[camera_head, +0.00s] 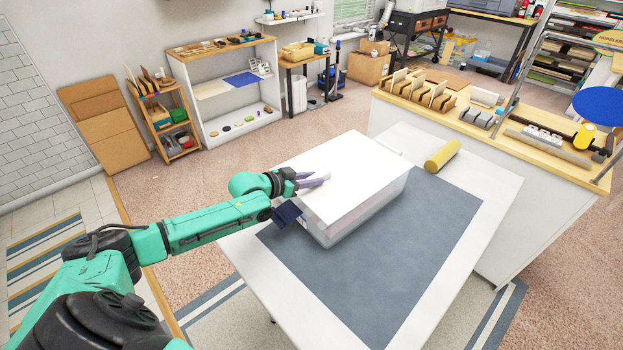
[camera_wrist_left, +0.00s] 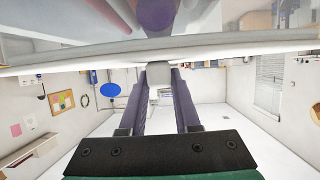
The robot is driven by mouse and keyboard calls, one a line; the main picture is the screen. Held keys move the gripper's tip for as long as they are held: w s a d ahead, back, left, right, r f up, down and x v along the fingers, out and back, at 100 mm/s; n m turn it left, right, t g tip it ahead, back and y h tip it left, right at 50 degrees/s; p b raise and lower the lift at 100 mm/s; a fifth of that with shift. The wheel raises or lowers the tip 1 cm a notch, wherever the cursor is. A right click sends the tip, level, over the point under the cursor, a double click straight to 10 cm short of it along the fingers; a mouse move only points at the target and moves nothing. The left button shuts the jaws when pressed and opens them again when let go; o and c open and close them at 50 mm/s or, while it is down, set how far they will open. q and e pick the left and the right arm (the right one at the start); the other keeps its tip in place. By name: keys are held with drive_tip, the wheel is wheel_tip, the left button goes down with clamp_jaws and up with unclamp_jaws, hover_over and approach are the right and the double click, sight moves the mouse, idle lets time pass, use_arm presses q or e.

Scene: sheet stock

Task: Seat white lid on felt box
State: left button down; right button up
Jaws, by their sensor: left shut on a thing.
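The white lid (camera_head: 345,172) lies over the top of the clear-walled felt box (camera_head: 368,218), which stands on the dark blue mat. My left gripper (camera_head: 318,180) is at the lid's left side, shut on the lid. In the left wrist view the lid (camera_wrist_left: 230,45) shows as a pale edge across the picture, with the fingers of my left gripper (camera_wrist_left: 158,75) closed at it. A purple round thing (camera_wrist_left: 155,14) shows beyond that edge. I cannot tell whether the lid touches the box rim all round. My right gripper is not in view.
The dark blue mat (camera_head: 400,270) covers much of the white table (camera_head: 485,195) and is clear in front of the box. A yellow roll (camera_head: 441,155) lies behind the box to the right. A wooden-topped counter (camera_head: 480,125) stands beyond.

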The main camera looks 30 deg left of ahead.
use_arm(q)
drive_tip(key=shift+f, duration=0.15)
drive_tip(key=c, duration=0.5)
unclamp_jaws()
drive_tip(key=shift+c, duration=0.2)
drive_tip(key=o, duration=0.5)
drive_tip(key=shift+o, duration=0.2)
drive_tip(key=shift+s, duration=0.1)
